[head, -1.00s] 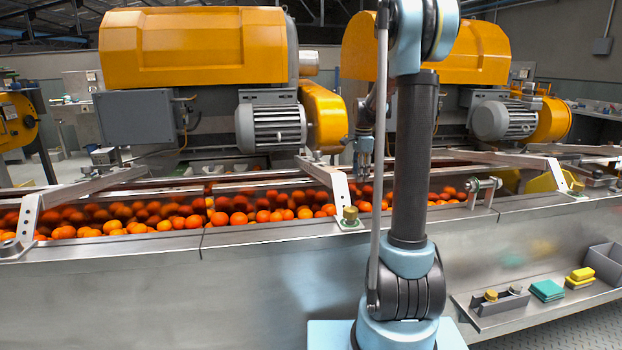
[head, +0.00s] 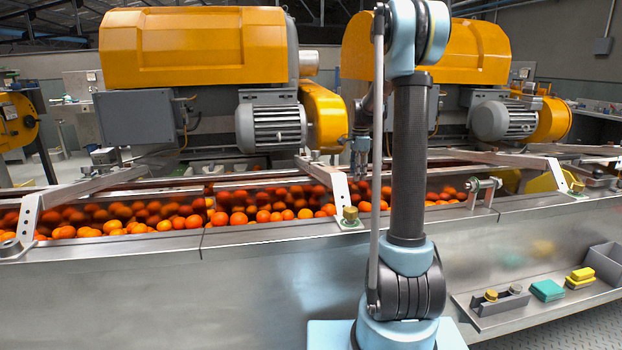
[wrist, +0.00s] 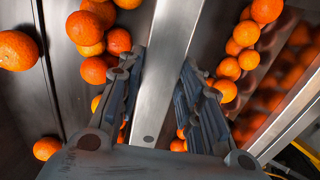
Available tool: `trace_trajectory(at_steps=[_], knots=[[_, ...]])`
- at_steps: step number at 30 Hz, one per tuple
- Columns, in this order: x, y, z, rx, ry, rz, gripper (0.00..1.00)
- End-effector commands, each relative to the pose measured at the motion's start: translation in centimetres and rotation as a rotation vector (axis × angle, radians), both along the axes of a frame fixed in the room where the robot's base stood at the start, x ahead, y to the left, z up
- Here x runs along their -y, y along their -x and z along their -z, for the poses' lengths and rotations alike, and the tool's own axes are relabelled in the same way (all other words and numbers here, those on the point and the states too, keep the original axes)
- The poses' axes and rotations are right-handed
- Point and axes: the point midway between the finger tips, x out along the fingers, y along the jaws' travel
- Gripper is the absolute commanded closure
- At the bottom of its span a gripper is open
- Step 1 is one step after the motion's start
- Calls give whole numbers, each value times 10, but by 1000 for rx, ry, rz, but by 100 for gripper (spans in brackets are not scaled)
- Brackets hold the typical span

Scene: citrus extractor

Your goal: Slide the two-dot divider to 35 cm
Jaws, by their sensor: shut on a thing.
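One dark round mark shows on the bar near the palm; whether there is a second cannot be told. In the head view my gripper (head: 360,166) points down over the fruit trough, just right of a slanted metal bracket. The divider cannot be made out there, and no scale reading is legible.
Oranges (head: 263,215) fill the trough behind its steel front wall (head: 260,255). A bracket (head: 340,190) with a brass knob (head: 350,213) stands close left of my gripper. Orange-yellow machines (head: 195,48) stand behind. A shelf (head: 520,315) at lower right holds teal and yellow blocks.

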Motion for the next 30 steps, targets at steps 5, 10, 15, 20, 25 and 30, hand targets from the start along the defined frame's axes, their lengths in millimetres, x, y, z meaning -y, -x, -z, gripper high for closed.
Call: trace_trajectory(at_steps=[5,10,15,20,25,30], knots=[[-3,-6,1,0,-3,-2,91],[-4,-11,2,0,-3,-2,91],[-5,-16,4,0,-4,-2,91],[-5,-16,4,0,-3,-2,43],[-4,-16,4,0,-2,-1,43],[-4,-16,2,0,-1,-1,43]])
